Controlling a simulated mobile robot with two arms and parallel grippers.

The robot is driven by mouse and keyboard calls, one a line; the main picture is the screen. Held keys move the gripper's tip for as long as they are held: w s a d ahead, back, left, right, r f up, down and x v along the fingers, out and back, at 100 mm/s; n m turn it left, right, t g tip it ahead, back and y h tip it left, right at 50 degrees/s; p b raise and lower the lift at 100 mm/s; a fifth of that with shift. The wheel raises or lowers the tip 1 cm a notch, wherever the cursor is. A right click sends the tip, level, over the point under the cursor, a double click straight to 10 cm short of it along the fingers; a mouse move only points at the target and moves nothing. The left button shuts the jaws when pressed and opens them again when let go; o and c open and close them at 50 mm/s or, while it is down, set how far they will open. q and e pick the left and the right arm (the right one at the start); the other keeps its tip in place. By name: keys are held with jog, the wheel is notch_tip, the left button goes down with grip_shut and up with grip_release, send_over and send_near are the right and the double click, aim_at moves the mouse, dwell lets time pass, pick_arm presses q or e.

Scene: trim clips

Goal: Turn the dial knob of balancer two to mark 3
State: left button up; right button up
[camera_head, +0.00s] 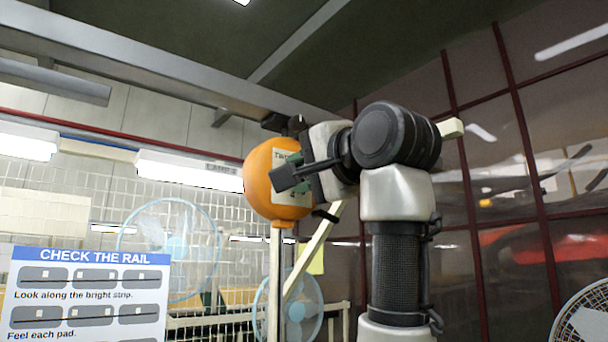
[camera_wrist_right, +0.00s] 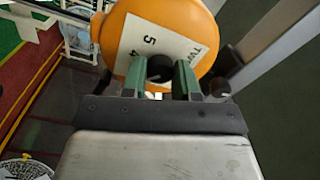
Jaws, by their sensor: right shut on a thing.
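The orange balancer (camera_head: 258,185) hangs under a beam in the head view, with a pale label whose visible letters look like the start of "TWO". In the right wrist view the balancer (camera_wrist_right: 165,25) fills the upper middle; its label shows the marks 4 and 5, and other marks are hidden. The black dial knob (camera_wrist_right: 160,68) is between the green fingers of my right gripper (camera_wrist_right: 159,78), which is shut on it. In the head view my right gripper (camera_head: 298,180) covers the knob and part of the label. I cannot read the knob's pointer. My left gripper is not in view.
A grey beam (camera_head: 150,68) runs above the balancer. A pale post (camera_head: 275,280) stands below it, with a slanting bar beside it. A "CHECK THE RAIL" sign (camera_head: 85,290) is at lower left. Fans and a dark panelled wall are behind.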

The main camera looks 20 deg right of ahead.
dwell(0.4)
jog(key=o, duration=0.9)
jog(key=b+v, duration=0.4)
jog(key=v, duration=0.7)
jog(key=shift+w+b, duration=0.1)
jog(key=shift+b, duration=0.3)
jog(key=shift+f, duration=0.1)
